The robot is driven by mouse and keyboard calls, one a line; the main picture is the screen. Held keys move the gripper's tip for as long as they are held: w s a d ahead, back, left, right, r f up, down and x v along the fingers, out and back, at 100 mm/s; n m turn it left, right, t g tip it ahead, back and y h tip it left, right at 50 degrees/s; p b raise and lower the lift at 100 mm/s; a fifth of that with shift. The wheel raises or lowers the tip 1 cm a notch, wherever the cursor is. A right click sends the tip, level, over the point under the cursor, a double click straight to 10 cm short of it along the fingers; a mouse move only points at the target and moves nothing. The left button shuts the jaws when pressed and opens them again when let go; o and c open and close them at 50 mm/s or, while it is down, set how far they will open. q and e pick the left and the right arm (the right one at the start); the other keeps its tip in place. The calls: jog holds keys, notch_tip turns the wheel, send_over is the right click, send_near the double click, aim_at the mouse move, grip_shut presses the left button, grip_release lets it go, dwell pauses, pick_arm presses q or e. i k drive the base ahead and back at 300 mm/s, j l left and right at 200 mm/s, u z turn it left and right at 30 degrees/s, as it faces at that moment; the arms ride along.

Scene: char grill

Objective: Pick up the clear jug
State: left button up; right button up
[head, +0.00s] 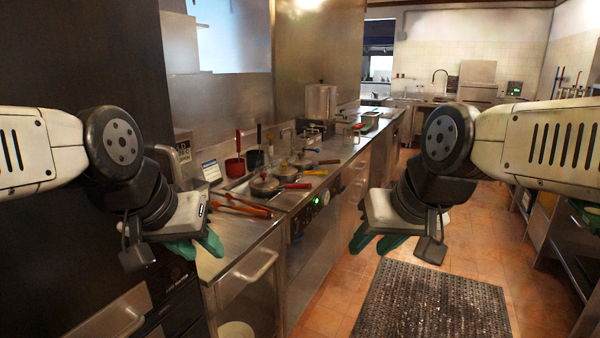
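I cannot make out a clear jug for certain in the head view. Along the steel counter (237,262) stand pans and metalware, and small items farther back are too small to tell. My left gripper (199,250) hangs in front of the counter's near end, with teal fingers apart and nothing between them. My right gripper (370,246) hangs over the floor right of the counter, its teal fingers also apart and empty. Neither gripper touches anything that I can see.
Lidded pans (265,186) with red and yellow handles and red tongs (243,205) lie on the counter. A tall metal container (321,101) stands farther back. A dark floor mat (432,305) lies on the open tiled aisle. Another counter edges the right.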

aim_at(348, 138)
jog(key=i+l+z, duration=0.2)
jog(key=l, duration=0.3)
jog(key=i+l+z, duration=0.15)
jog(key=i+l, duration=0.15)
jog(key=i, duration=0.15)
jog(key=i+l+z, duration=0.2)
jog(key=i, duration=0.3)
jog(key=i+l+z, duration=0.15)
jog(key=i, duration=0.35)
jog(key=i+l+z, duration=0.2)
jog(key=i, duration=0.3)
jog(key=i+u, duration=0.15)
jog(key=i, duration=0.55)
jog(key=i+l+u, duration=0.1)
jog(key=i, duration=0.6)
jog(key=i+u, duration=0.25)
jog(key=u, duration=0.15)
jog(key=i+u, duration=0.35)
jog(key=i+l+u, duration=0.15)
jog(key=u, duration=0.25)
jog(key=i+u, duration=0.3)
jog(key=u, duration=0.15)
jog(key=i+u, duration=0.25)
jog(key=u, duration=0.15)
